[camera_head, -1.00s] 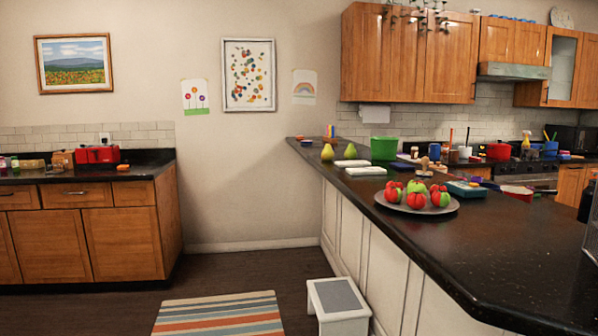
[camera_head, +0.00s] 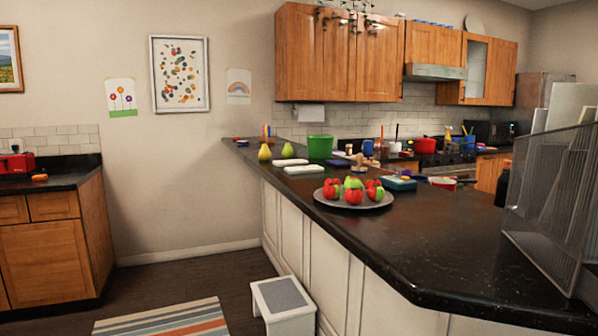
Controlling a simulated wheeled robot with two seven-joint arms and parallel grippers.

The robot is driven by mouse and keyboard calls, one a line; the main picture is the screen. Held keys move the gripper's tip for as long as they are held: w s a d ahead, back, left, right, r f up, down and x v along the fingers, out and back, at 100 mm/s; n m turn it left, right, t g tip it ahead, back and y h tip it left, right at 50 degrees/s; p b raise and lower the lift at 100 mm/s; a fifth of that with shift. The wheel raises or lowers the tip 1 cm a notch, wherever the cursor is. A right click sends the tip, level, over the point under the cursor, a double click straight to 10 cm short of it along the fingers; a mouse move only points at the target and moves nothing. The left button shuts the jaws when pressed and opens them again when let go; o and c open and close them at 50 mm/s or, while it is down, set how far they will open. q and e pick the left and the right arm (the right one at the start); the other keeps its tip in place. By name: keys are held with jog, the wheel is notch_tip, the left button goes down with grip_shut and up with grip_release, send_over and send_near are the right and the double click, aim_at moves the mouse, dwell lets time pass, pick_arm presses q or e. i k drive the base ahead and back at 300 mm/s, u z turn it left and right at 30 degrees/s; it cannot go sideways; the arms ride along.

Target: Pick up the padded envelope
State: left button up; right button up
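I cannot make out a padded envelope in the head view. Neither of my grippers is in view. The black peninsula counter (camera_head: 400,240) runs from the back wall toward the front right. On it stands a grey plate (camera_head: 322,197) with several red and green apples (camera_head: 354,190). A wire mesh rack (camera_head: 545,200) stands at the right edge of the view, and whatever it may hold is not clear.
A white step stool (camera_head: 284,305) stands on the floor against the peninsula. A striped rug (camera_head: 165,320) lies left of it. Pears (camera_head: 264,152) and a green container (camera_head: 319,147) stand farther back. The left counter (camera_head: 60,175) holds a red toaster (camera_head: 16,165).

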aim_at(308, 169)
jog(key=k, duration=1.3)
jog(key=u, duration=1)
jog(key=i, duration=1.7)
jog(key=u, duration=0.55)
jog(key=i, duration=2.15)
jog(key=z, duration=0.65)
